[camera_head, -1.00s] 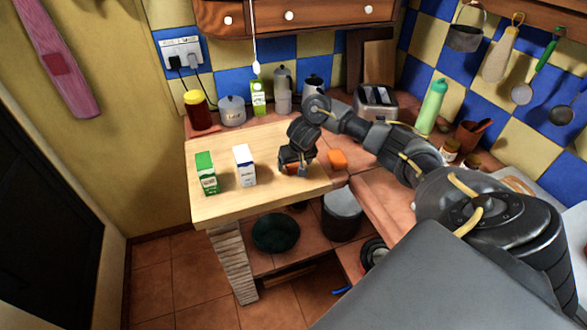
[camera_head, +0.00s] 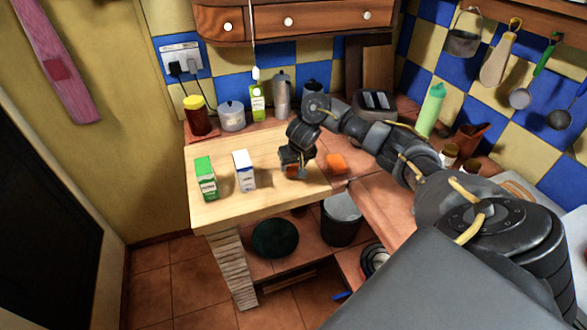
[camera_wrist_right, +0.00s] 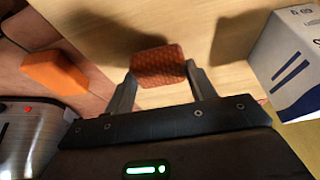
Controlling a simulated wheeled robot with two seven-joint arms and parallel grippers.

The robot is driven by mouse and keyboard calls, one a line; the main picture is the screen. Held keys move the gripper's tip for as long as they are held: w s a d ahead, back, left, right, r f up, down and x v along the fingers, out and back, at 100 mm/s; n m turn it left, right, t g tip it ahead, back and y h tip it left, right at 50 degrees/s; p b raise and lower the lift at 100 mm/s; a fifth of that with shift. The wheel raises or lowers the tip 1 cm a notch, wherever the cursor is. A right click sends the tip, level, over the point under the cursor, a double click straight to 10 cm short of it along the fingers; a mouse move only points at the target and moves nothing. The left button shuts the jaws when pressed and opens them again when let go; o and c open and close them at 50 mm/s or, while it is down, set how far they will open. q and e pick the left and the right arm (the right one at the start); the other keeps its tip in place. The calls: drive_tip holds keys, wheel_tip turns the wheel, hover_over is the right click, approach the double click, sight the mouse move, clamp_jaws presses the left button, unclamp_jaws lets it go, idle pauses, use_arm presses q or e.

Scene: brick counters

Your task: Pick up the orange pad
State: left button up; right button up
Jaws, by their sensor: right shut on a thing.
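My right gripper (camera_head: 294,170) is low over the wooden board, right of the cartons. In the right wrist view its two fingers (camera_wrist_right: 160,68) are shut on a reddish-orange textured pad (camera_wrist_right: 158,63), one finger on each side. In the head view the pad (camera_head: 291,172) shows only as a small reddish patch, mostly hidden by the gripper. I cannot tell whether it touches the board. A plain bright orange block (camera_head: 336,163) lies apart, right of the gripper; it also shows in the right wrist view (camera_wrist_right: 55,73). My left gripper is not in view.
A green-and-white carton (camera_head: 205,178) and a blue-and-white carton (camera_head: 244,171) stand left of the gripper on the wooden board (camera_head: 222,208). A toaster (camera_head: 375,104) and a green bottle (camera_head: 431,110) stand behind my right arm. The board's front left is clear.

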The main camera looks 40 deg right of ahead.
drive_tip(key=s+a+r+p, duration=0.3)
drive_tip(key=a+r+p, duration=0.2)
drive_tip(key=a, duration=0.1)
drive_tip(key=s+a+r+p, duration=0.2)
drive_tip(key=a+r+p, duration=0.3)
drive_tip(key=a+r, duration=0.1)
drive_tip(key=shift+s+a+p, duration=0.3)
drive_tip(key=shift+s+a, duration=0.1)
drive_tip(key=shift+a, duration=0.05)
drive_tip(key=shift+r, duration=0.1)
